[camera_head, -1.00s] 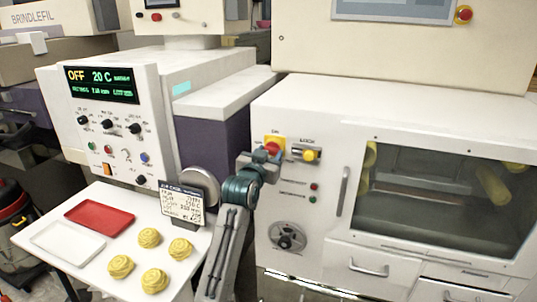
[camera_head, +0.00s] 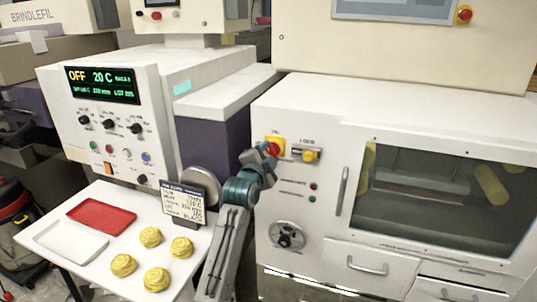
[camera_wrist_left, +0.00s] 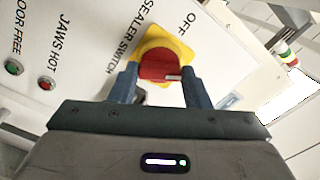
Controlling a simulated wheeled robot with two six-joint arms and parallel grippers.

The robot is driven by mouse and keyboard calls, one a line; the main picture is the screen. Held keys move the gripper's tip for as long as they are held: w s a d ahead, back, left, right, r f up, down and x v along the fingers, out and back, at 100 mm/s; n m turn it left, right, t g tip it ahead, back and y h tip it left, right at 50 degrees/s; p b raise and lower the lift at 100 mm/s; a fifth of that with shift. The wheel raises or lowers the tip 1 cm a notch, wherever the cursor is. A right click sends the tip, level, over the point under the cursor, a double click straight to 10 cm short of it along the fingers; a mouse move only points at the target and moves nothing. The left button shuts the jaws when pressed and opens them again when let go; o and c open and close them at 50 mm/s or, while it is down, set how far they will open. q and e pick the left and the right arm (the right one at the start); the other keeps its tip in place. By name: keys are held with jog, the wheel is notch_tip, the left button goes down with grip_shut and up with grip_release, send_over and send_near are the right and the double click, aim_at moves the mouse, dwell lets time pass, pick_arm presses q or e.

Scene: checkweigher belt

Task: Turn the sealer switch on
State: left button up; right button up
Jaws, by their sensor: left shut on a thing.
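The sealer switch is a red knob on a yellow plate (camera_head: 278,143), on the upper left of the white machine's front. In the left wrist view the red knob (camera_wrist_left: 158,68) lies between my fingers, near the labels "SEALER SWITCH" and "OFF". A pale mark shows near the knob's right end. My left gripper (camera_head: 268,152) reaches up to the switch from below. In the wrist view my left gripper (camera_wrist_left: 160,84) is shut on the knob, one finger on each side. The knob's far side is hidden. My right gripper is out of view.
A yellow lock knob (camera_head: 310,156) sits just right of the switch. Indicator lamps (camera_head: 312,187) and a round dial (camera_head: 287,235) are below. A small text card (camera_head: 183,203) stands left of my arm. The table (camera_head: 85,262) holds a red tray (camera_head: 101,216), white tray and several yellow pieces.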

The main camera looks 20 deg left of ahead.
pick_arm(q)
jog(key=m, duration=0.5)
jog(key=shift+m, duration=0.4)
dwell(0.4)
jog(key=o, duration=1)
jog(key=s+b, duration=0.3)
jog(key=s, duration=0.7)
jog(key=shift+s+a+b, duration=0.2)
jog(key=shift+s+b, duration=0.15)
jog(key=shift+s, duration=0.05)
